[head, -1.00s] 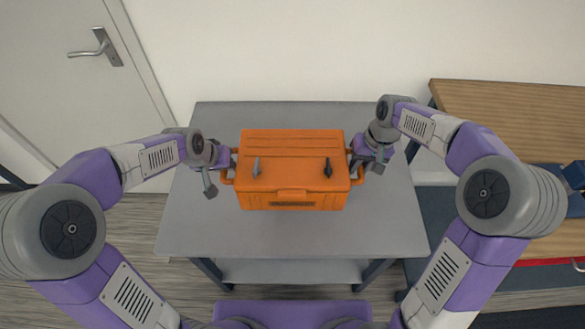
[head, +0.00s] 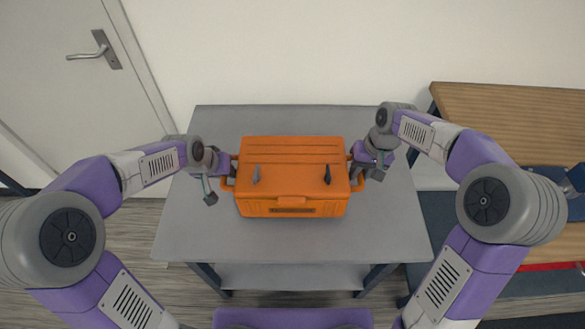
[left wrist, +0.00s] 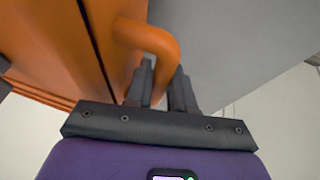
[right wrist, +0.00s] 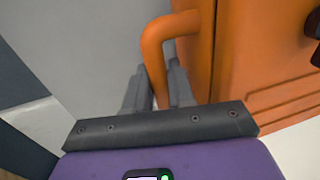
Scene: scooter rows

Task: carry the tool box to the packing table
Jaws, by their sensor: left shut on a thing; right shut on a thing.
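The orange tool box (head: 292,180) is upright over the middle of the grey table (head: 200,235). It has two dark latches and a looped handle on each end. I cannot tell whether its base touches the tabletop. My left gripper (head: 228,171) is shut on the left end handle, which also shows in the left wrist view (left wrist: 150,38). My right gripper (head: 356,170) is shut on the right end handle, which shows in the right wrist view (right wrist: 155,45). The box's underside is hidden in the head view. No label shows which table is the packing table.
A wood-topped table (head: 510,125) stands at the right, with blue items (head: 560,180) partly hidden by my right arm. A door (head: 60,90) is at the left and a plain wall (head: 290,50) behind. Bare grey tabletop surrounds the box.

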